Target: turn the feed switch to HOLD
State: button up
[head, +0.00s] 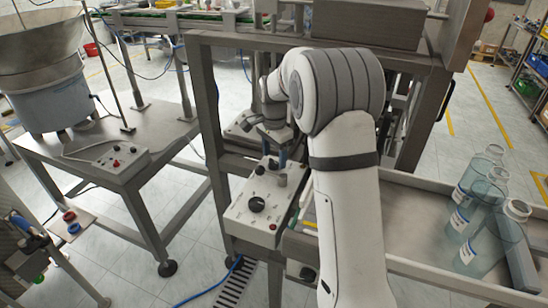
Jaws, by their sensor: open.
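A light grey control box (242,221) stands near the middle, in front of the dark metal frame. On its top are a large black rotary knob (257,203), smaller dark knobs and a grey raised cylinder (281,180). Any labels are too small to read, so I cannot tell which control is the feed switch or where it points. My arm partly hides the fingers and the box's right side; contact with a control cannot be made out.
Clear bottles (480,215) stand on the tray (410,200) at right. The dark frame's post (207,110) rises close left of my gripper.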

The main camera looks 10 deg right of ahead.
jog(key=shift+a+f, duration=0.1)
jog(key=shift+f, duration=0.65)
